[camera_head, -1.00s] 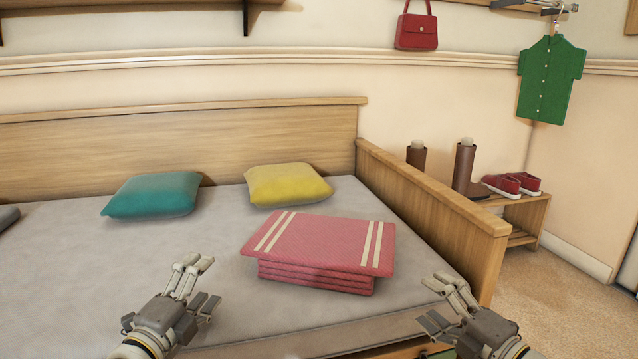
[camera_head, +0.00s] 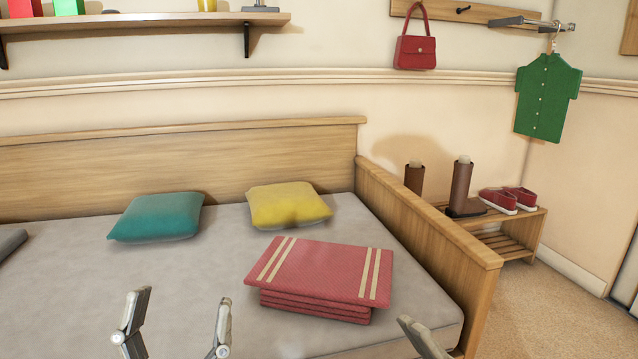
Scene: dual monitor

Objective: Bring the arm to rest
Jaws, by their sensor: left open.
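My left gripper (camera_head: 174,328) is at the bottom edge of the head view, over the front of the bed. Its two fingers stand apart with nothing between them, so it is open and empty. My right gripper (camera_head: 424,338) shows only as one finger at the bottom edge, in front of the bed's right corner. The rest of it is cut off, so its opening cannot be told. Both are apart from the folded pink blanket (camera_head: 322,272), which lies between and beyond them on the bed.
The grey bed (camera_head: 70,290) holds a teal pillow (camera_head: 157,217) and a yellow pillow (camera_head: 288,205). A wooden side panel (camera_head: 430,240) borders it on the right. Beyond stands a shoe rack (camera_head: 522,238) with boots and red shoes.

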